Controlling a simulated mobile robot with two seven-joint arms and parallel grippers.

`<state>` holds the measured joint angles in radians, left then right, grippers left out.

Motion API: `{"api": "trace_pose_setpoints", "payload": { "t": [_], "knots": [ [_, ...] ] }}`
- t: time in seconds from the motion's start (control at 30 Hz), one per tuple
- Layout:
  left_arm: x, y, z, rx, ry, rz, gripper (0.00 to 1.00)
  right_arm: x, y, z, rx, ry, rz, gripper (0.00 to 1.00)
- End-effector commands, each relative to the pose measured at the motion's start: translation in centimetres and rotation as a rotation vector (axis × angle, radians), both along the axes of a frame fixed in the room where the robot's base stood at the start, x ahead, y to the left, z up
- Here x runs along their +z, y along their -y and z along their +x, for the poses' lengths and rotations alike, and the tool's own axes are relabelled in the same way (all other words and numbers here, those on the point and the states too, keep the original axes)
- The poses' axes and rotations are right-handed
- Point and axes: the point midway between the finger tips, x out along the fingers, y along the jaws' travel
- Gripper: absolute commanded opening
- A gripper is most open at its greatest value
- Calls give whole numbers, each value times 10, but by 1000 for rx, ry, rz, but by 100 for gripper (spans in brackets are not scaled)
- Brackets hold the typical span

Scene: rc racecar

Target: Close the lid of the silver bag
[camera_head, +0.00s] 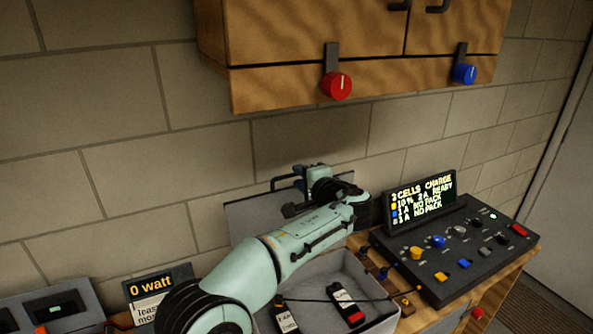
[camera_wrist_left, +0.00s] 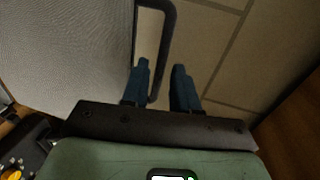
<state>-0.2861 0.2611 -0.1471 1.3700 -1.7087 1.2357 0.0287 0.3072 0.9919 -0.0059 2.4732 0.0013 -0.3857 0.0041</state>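The silver bag (camera_head: 345,264) is an open grey box on the bench with its lid (camera_head: 247,216) standing up behind it near the wall. The lid's grey face (camera_wrist_left: 70,50) fills the left of the left wrist view. A black handle loop (camera_wrist_left: 171,25) sticks out past the lid edge. My left gripper (camera_head: 308,172) is at the upper edge of the lid, its arm reaching across the bag. Its two blue fingers (camera_wrist_left: 162,88) are apart, and one handle bar appears between them. Contact cannot be told. My right gripper is not in view.
Two labelled packs (camera_head: 347,305) (camera_head: 286,318) lie in the bag. A black charger console (camera_head: 455,250) stands right of it. A watt display (camera_head: 152,285) is at left. A wooden cabinet (camera_head: 300,80) with red and blue knobs hangs above. The brick wall is close behind the lid.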

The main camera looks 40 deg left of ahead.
Motion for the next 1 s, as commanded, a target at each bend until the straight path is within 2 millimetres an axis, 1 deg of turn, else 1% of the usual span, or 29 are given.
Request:
{"api": "trace_pose_setpoints", "payload": {
  "t": [0.03, 0.2, 0.33, 0.57, 0.67, 0.87, 1.0],
  "knots": [
    [1, -8, 4, 3, 3, 0, 29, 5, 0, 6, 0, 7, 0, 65],
    [-3, -22, 12, 1, 2, 0, 29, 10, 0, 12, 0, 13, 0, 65],
    [-5, -26, 14, -1, 1, -1, 29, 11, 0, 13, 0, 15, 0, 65],
    [-6, -26, 14, -1, 1, -1, 29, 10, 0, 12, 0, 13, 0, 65],
    [-6, -26, 14, -1, 1, -1, 0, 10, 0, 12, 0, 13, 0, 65],
    [-7, -25, 14, -2, 2, 0, 0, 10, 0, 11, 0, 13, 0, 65],
    [-8, -20, 14, -3, 7, 14, 0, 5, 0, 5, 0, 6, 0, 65]
  ]
}}
